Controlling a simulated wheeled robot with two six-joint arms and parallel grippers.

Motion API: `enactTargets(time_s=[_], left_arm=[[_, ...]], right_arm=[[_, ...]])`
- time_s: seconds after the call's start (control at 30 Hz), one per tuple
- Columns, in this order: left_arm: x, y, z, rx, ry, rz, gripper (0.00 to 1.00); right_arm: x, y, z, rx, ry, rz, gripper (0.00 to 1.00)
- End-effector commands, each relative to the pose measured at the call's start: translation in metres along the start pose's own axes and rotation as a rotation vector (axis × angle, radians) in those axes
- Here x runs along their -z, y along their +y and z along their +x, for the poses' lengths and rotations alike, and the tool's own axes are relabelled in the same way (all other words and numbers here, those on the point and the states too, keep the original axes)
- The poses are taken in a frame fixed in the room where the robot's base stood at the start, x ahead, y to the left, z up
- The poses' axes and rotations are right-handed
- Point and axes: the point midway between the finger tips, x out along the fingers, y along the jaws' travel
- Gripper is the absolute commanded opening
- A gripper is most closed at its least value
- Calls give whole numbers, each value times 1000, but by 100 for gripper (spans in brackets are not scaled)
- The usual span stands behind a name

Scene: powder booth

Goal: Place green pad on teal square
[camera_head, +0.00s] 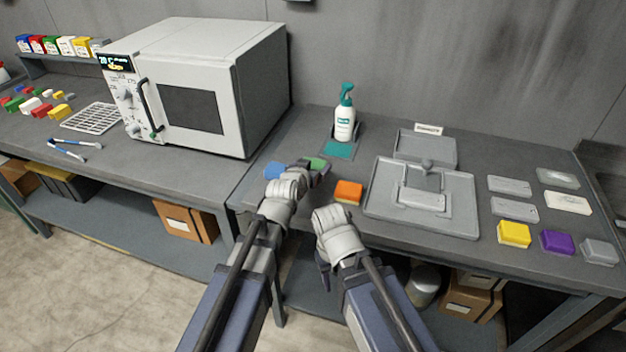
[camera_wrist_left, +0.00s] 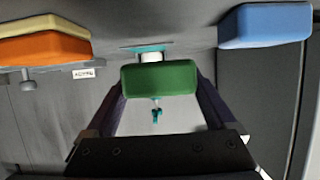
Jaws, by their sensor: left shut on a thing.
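The green pad (camera_head: 316,162) is between the fingers of my left gripper (camera_head: 321,170), which is shut on it. In the left wrist view the green pad (camera_wrist_left: 159,79) is in front of the camera between the two fingers (camera_wrist_left: 160,95). The teal square (camera_head: 338,150) lies on the bench just beyond and to the right of the pad, in front of the spray bottle. Part of it shows behind the pad in the left wrist view (camera_wrist_left: 148,48). My right gripper (camera_head: 323,277) hangs low at the bench's front edge, its fingers mostly hidden.
A white spray bottle (camera_head: 345,120) with a teal head stands behind the square. A blue pad (camera_head: 273,170) is left of my left gripper, an orange pad (camera_head: 348,191) to its right. A grey tray (camera_head: 455,223) is farther right; a white oven (camera_head: 205,90) stands left.

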Motion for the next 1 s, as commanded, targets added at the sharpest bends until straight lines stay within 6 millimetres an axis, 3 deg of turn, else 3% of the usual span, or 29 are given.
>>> enactTargets(time_s=[0.1, 0.3, 0.77, 0.8, 0.9, 1.0], left_arm=[[-19, 0, 8, 0, 0, 0, 36], [-39, 0, 16, 0, 0, 0, 36], [-42, 0, 18, 0, 0, 0, 36], [-41, 0, 17, 0, 0, 0, 91], [-41, 0, 17, 0, 0, 0, 100], [-41, 0, 17, 0, 0, 0, 100]], right_arm=[[1, -2, 20, 0, 0, 0, 50], [2, -4, 42, 0, 0, 0, 50], [3, -4, 45, 0, 0, -1, 50], [3, -4, 44, 0, 0, -1, 50], [3, -4, 44, 0, 0, -1, 50], [3, -4, 44, 0, 0, 0, 50]])
